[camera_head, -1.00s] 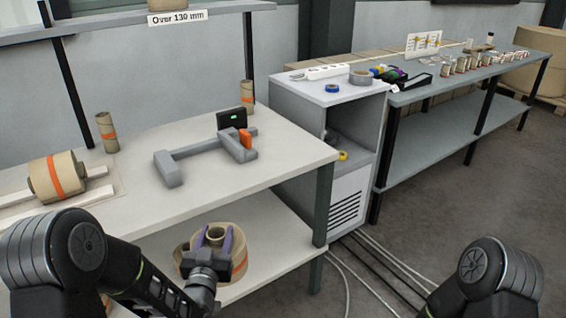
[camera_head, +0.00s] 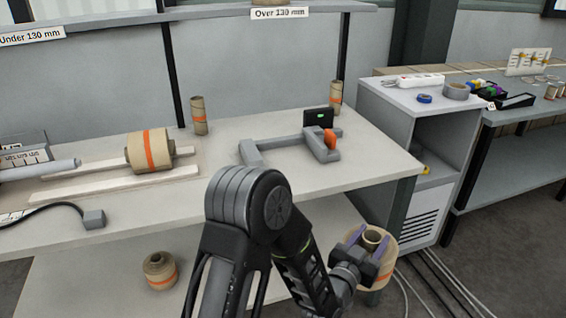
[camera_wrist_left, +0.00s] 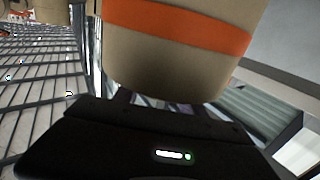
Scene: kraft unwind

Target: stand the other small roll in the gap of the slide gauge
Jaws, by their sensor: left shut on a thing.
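My left gripper (camera_head: 370,250), with purple fingers, is shut on a small kraft roll (camera_head: 385,243) with a hollow core. It holds the roll below the tabletop, in front of the table's right leg. In the left wrist view the held roll (camera_wrist_left: 165,60) fills the top middle and shows an orange band. The grey slide gauge (camera_head: 273,146) lies on the table, with a dark display and an orange part at its right end. Another small banded roll (camera_head: 160,271) sits on the lower shelf. My right gripper is not in view.
A larger banded roll (camera_head: 150,151) rests on pale bars at the left of the tabletop (camera_head: 215,160). A slim tube (camera_head: 199,115) and another (camera_head: 335,98) stand behind the gauge. A grey cabinet (camera_head: 399,130) stands right of the table. Cables lie on the floor.

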